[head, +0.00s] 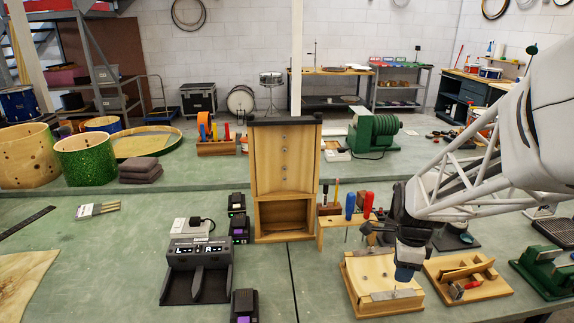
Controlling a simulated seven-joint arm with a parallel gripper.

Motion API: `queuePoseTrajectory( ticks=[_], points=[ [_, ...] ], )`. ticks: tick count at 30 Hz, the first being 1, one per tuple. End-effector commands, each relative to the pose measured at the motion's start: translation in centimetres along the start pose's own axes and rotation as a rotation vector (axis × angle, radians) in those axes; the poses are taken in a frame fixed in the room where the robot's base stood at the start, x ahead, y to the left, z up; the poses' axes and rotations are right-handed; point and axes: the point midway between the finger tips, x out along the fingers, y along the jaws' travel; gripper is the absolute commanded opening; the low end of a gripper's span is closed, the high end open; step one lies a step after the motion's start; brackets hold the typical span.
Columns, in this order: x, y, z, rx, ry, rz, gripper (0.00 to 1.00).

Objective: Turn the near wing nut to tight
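My gripper (405,274) points down over the right front part of a pale wooden block (358,300). Its dark body and blue-grey end are seen from behind, and I cannot tell whether the fingers are open or shut. A grey metal strip (385,295) lies along the near edge of the block, just below the gripper tip. Small metal hardware shows on the block's top, too small to make out. I cannot pick out the near wing nut; the gripper may hide it. Whether the gripper touches the strip is unclear.
A wooden tray with a red-ended tool (457,290) sits right of the block, with a green machine (545,270) beyond. A small wooden rack (332,232) with blue and red handles stands behind. A tall wooden cabinet (284,165) and black device (198,270) are left. Bench left is clearer.

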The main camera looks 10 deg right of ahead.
Motion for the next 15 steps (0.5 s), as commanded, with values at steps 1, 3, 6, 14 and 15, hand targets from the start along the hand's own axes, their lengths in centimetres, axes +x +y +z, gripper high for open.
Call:
queuePoseTrajectory(
  ticks=[1,3,6,14,15],
  points=[
    [0.0,0.0,0.0,-0.062,0.0,0.0,0.39],
    [0.0,0.0,0.0,-0.161,0.0,0.0,0.39],
    [0.01,0.01,0.0,-0.303,0.0,0.0,0.39],
    [0.02,0.01,0.0,-0.672,0.0,0.0,0.39],
    [0.02,0.01,0.0,-0.729,0.0,0.0,0.39]
  ],
)
